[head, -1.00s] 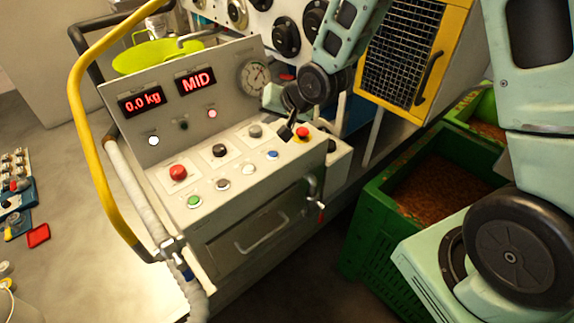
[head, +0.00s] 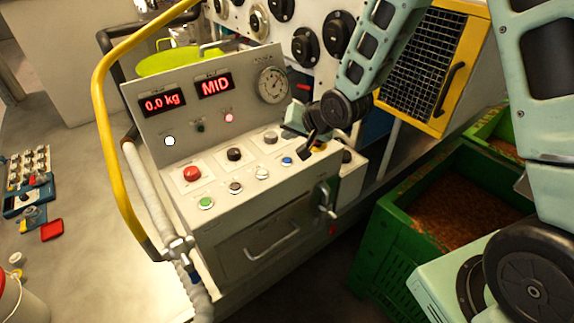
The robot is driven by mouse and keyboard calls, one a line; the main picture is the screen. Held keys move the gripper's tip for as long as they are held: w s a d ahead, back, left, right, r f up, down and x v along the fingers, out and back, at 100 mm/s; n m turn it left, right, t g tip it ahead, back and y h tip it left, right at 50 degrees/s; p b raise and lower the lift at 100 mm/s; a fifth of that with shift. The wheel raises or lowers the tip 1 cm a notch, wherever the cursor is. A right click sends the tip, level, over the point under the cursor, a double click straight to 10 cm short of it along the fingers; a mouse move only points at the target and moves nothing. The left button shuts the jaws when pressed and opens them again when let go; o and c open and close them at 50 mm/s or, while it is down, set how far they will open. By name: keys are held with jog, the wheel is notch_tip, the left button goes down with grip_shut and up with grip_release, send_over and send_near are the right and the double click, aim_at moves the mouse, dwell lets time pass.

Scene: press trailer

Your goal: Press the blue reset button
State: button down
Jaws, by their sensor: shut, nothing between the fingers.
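The blue button (head: 287,161) is a small round button at the right end of the front row on the sloped white control panel (head: 222,181). It shows uncovered. My gripper (head: 307,150) is shut and empty. It hangs over the right end of the panel, a little to the right of the blue button and apart from it in the picture. I cannot tell how high the fingertips are above the panel.
Close by on the panel are a large red button (head: 192,174), a green button (head: 206,203), black and grey buttons. Red displays (head: 215,85) and a gauge (head: 273,85) stand behind. A yellow rail (head: 104,130) runs along the left. A green crate (head: 398,235) stands right.

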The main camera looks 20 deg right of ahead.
aim_at(290, 162)
jog(key=shift+f+b, duration=1.75)
jog(key=shift+f, duration=0.95)
jog(key=shift+f, duration=0.1)
jog(key=shift+f+b, duration=0.3)
jog(key=shift+b, duration=0.05)
jog(key=shift+f+b, duration=0.35)
jog(key=shift+f, duration=0.05)
jog(key=shift+r, duration=0.2)
dwell(0.4)
jog(key=shift+r+p, duration=0.6)
jog(key=shift+r, duration=0.05)
notch_tip(290, 162, up, 5)
jog(key=p, duration=0.4)
